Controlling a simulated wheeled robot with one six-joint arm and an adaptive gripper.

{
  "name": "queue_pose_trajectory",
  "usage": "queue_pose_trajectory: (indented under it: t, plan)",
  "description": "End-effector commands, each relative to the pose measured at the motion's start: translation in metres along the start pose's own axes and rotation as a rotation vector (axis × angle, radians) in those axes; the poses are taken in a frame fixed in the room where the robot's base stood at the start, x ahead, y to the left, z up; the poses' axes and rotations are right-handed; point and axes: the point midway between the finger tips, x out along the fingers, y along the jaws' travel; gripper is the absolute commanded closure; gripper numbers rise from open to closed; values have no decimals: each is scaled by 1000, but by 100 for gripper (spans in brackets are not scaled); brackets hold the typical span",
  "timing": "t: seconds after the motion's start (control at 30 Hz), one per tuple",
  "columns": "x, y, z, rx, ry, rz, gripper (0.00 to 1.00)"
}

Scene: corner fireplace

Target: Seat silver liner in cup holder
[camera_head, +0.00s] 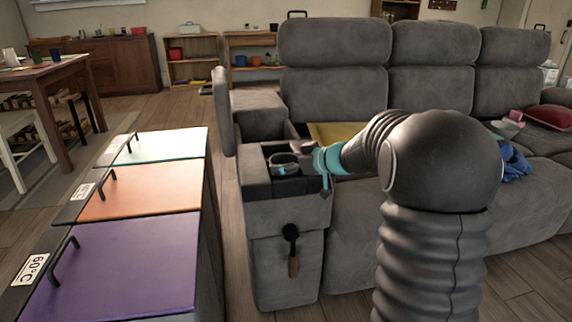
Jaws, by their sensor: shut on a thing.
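The silver liner (283,159) shows as a small round rim at the dark cup holder console (257,170) in the sofa's left armrest. My gripper (303,163), with teal parts at its wrist, reaches in from the right and is shut on the liner. The arm and gripper hide part of the console. I cannot tell whether the liner is inside the cup holder opening or just above it.
The grey sofa (335,65) fills the middle and right. A dark handled tool (291,250) hangs on the armrest front. Left stand bins with purple (120,255), orange (145,190) and pale green lids (165,146). A blue cloth (515,163) lies on the right seat.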

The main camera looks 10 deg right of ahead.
Motion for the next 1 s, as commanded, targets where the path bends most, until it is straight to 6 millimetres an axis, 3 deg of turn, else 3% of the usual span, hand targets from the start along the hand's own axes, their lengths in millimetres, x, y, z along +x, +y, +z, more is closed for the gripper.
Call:
queue_pose_trajectory:
  t: [0.03, 0.07, 0.1, 0.63, 1.0]
  plan:
    - [1, 0, 2, -1, 1, 0, 51]
    - [0, 0, 1, -1, 0, 0, 11]
    - [0, 0, 0, 0, 0, 0, 1]
    - [-4, 0, -5, 0, 1, 1, 0]
    - [-77, 1, -2, -1, 1, 4, 0]
